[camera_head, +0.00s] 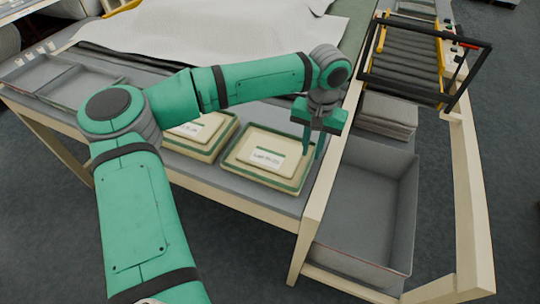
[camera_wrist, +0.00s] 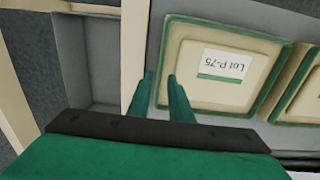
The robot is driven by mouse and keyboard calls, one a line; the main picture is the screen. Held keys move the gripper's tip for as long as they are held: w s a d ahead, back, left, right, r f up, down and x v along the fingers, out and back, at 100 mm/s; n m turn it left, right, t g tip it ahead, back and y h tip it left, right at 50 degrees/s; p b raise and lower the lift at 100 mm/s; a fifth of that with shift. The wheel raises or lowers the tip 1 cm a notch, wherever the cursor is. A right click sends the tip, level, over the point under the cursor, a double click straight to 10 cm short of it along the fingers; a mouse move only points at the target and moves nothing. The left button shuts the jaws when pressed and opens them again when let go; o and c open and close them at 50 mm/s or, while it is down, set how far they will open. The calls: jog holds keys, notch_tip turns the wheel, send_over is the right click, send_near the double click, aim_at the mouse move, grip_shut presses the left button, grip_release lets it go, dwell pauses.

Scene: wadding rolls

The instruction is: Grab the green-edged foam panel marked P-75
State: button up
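The P-75 panel (camera_head: 241,157) is a cream foam slab with green edges, lying flat on the table near its right end. In the wrist view the panel (camera_wrist: 188,66) carries a white label reading "Lot P-75", upside down. My gripper (camera_head: 313,154) points down at the panel's right edge in the head view. In the wrist view my gripper (camera_wrist: 160,77) has its two fingers apart with a narrow gap, one over the panel's edge and one just outside it. Nothing is seen clamped; whether the fingers touch the panel is unclear.
A similar labelled panel (camera_head: 213,143) lies just left, partly behind my arm. A grey bin (camera_head: 362,212) stands right of the table beyond a wooden rail (camera_head: 318,207). Grey folded sheets (camera_head: 388,113) and a black-framed roller unit (camera_head: 408,65) are behind it. White wadding covers the table's back.

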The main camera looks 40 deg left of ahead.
aim_at(309, 164)
jog(key=shift+f, duration=2.85)
